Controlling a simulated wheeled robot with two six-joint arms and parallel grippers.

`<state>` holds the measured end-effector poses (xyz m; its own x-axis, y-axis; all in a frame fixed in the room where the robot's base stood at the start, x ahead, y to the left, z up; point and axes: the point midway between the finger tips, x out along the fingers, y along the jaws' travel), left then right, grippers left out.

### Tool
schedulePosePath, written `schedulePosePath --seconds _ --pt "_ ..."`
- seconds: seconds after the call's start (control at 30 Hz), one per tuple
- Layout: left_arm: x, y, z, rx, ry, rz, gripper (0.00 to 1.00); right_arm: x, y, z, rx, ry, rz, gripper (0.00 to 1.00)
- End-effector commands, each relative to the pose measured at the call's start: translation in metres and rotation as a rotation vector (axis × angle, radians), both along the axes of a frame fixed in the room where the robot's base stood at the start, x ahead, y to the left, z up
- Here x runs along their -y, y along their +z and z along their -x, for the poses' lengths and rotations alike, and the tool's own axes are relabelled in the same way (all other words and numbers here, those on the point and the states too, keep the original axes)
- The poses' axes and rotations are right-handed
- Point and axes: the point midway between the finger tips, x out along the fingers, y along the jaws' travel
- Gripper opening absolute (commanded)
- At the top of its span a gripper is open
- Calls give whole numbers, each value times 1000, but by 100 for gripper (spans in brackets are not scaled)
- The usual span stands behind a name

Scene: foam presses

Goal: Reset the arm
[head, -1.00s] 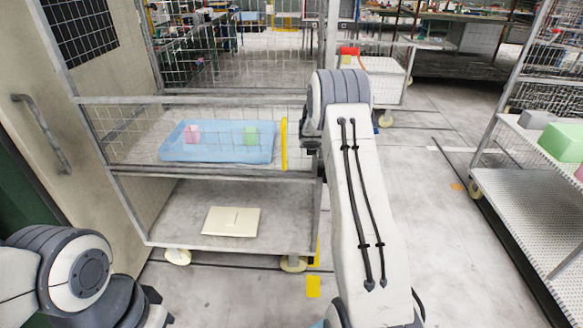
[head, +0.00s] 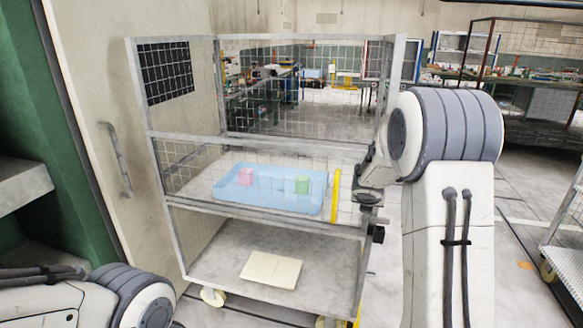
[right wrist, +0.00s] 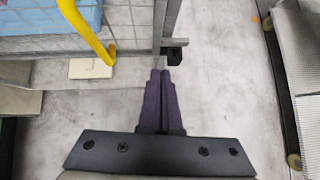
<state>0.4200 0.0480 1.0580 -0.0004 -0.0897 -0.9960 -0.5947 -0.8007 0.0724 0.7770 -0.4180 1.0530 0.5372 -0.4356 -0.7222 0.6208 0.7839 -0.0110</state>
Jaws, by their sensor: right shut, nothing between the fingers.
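My right arm rises from the lower right in the head view, and its gripper (head: 372,205) is by the right front post of the wire cart (head: 270,217). In the right wrist view the fingers of this gripper (right wrist: 160,76) are together with nothing between them, pointing at the cart's corner post. My left arm shows at the lower left of the head view, but its gripper is out of the picture.
The cart's upper shelf holds a blue tray (head: 270,204) with a pink block (head: 246,177) and a green block (head: 302,185). A cream panel (head: 271,269) lies on the lower shelf.

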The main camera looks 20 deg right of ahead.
Motion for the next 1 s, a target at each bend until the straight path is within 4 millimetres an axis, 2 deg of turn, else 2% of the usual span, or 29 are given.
schedulePosePath --seconds 0.07,0.17,0.27,0.37,0.4,0.47,0.5,0.57,0.6,0.7,0.8,0.9,1.0 --pt "0 0 0 0 0 0 0 -3 1 0 4 -5 -7 0" --pt "0 0 0 0 0 0 0 -25 6 2 38 -59 -61 0" --pt "0 0 0 0 0 0 0 -75 16 13 106 -196 -198 0" --pt "0 0 0 0 0 0 0 -142 23 42 172 -406 -398 0" --pt "0 0 0 0 0 0 0 -168 24 58 188 -500 -481 0" --pt "0 0 0 0 0 0 0 -205 24 86 199 -644 -599 0" --pt "0 0 0 0 0 0 0 -228 23 107 197 -741 -669 0" --pt "0 0 0 0 0 0 0 -260 21 140 184 -888 -766 0" --pt "0 0 0 0 0 0 0 -279 19 164 167 -987 -821 0" --pt "0 0 0 0 0 0 0 -318 13 225 110 -1232 -919 0" --pt "0 0 0 0 0 0 0 -345 9 281 43 -1444 -959 0" --pt "0 0 0 0 0 0 0 -360 6 322 -9 -1605 -960 0" --pt "0 0 0 0 0 0 0 -368 6 347 -41 -1704 -948 0"
